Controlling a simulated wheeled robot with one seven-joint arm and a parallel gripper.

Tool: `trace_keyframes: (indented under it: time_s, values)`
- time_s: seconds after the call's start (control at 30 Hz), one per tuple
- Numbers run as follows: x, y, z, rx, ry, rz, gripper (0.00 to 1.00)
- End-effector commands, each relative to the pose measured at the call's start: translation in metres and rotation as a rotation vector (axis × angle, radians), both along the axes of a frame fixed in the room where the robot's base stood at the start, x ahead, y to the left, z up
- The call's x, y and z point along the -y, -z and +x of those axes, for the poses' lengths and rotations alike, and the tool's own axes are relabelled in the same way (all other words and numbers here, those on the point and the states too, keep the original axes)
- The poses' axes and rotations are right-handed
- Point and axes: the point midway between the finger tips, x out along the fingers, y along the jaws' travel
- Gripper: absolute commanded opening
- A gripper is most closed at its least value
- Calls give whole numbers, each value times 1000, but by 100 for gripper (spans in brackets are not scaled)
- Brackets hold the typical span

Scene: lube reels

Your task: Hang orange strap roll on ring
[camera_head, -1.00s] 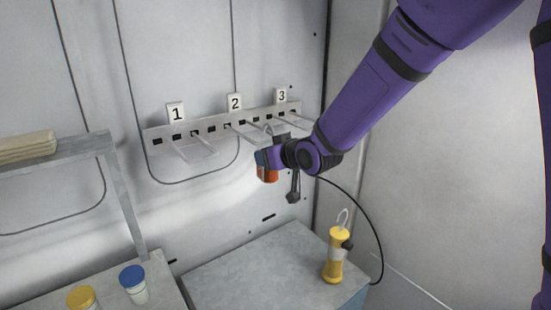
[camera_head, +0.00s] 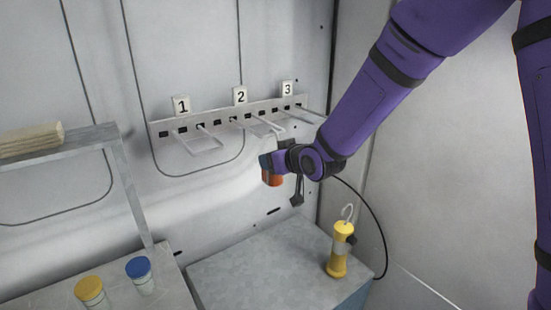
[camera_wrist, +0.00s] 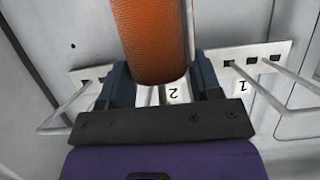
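The orange strap roll (camera_head: 272,178) hangs below my gripper (camera_head: 268,160) in the head view, partly hidden by it. In the wrist view the orange roll (camera_wrist: 152,40) sits between the two blue fingers of my gripper (camera_wrist: 158,75), which is shut on it. The wall rack (camera_head: 222,121) carries projecting wire loops under labels 1 (camera_head: 182,105), 2 (camera_head: 240,95) and 3 (camera_head: 287,88). The roll is below and in front of the loop at label 2 (camera_head: 262,128), apart from it as far as I can see. In the wrist view label 2 (camera_wrist: 174,93) shows just beyond the roll.
A yellow lamp (camera_head: 341,252) with a hook stands on a grey cabinet top (camera_head: 262,275) below. A shelf (camera_head: 75,148) with a folded beige stack (camera_head: 30,141) is at left. Blue-lidded (camera_head: 139,270) and yellow-lidded (camera_head: 90,291) jars stand at lower left.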

Motion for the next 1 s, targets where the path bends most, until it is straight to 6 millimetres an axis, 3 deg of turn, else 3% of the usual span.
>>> trace_keyframes:
  time_s: [0.03, 0.1, 0.47, 1.0]
  values:
    - [0, 0, 0, 1, 0, 1, 70]
    - [0, 0, 0, 0, 0, 0, 84]
    - [2, -2, -3, 0, 0, 0, 84]
    - [44, -33, -65, 2, 1, -1, 84]
